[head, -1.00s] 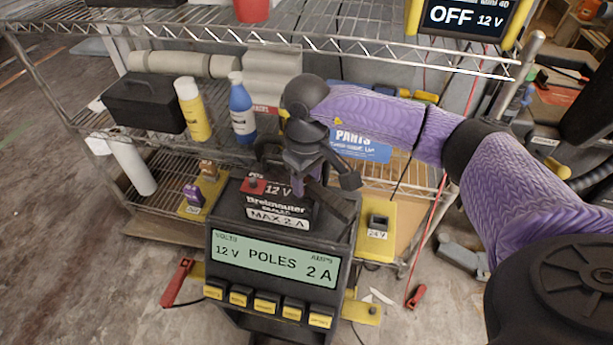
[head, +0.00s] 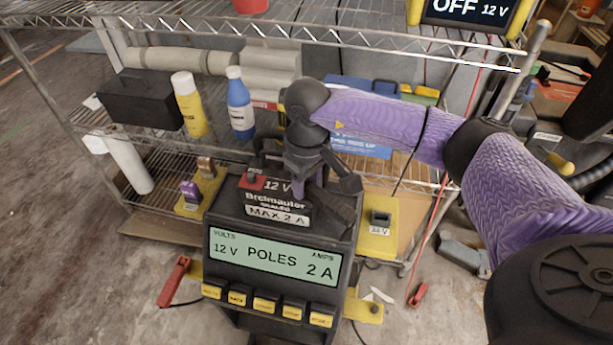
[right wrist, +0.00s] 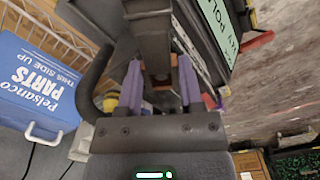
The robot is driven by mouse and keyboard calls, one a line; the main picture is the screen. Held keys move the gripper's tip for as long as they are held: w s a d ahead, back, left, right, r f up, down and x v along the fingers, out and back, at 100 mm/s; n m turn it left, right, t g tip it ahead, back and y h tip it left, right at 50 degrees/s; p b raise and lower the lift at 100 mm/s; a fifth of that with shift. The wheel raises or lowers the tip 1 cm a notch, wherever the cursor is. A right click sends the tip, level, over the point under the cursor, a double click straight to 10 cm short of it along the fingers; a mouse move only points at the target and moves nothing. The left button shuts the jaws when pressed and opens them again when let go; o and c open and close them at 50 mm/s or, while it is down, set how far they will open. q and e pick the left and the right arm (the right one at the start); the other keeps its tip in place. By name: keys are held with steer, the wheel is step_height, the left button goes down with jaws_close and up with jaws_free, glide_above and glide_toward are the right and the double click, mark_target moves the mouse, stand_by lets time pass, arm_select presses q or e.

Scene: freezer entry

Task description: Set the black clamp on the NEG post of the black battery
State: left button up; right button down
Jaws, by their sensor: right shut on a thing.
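The black battery (head: 277,207), marked 12 V and MAX 2 A, sits on top of the charger with the POLES display (head: 268,262). Its POS post (head: 252,180) has a red cover at the left. My right gripper (head: 308,187) is low over the battery's right part and hides the NEG post. In the right wrist view, its purple fingers (right wrist: 160,84) are shut on the dark black clamp (right wrist: 155,45). I cannot tell whether the clamp touches the post. My left gripper is not in view.
A red clamp (head: 174,281) is at the charger's left side, and a red piece (head: 418,294) lies on the floor at right. Wire shelving behind holds a black toolbox (head: 140,101), yellow bottle (head: 189,104), blue bottle (head: 240,104) and blue parts box (right wrist: 38,82).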

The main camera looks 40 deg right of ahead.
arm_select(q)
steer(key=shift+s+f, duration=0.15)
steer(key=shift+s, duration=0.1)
arm_select(e)
steer(key=shift+f, duration=0.25)
steer(key=shift+c, duration=0.8)
jaws_free()
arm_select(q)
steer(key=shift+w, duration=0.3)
arm_select(e)
steer(key=shift+r, duration=0.1)
arm_select(q)
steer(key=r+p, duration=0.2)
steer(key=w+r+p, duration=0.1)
steer(key=p, duration=0.1)
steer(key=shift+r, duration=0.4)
arm_select(e)
step_height(320, 180, up, 10)
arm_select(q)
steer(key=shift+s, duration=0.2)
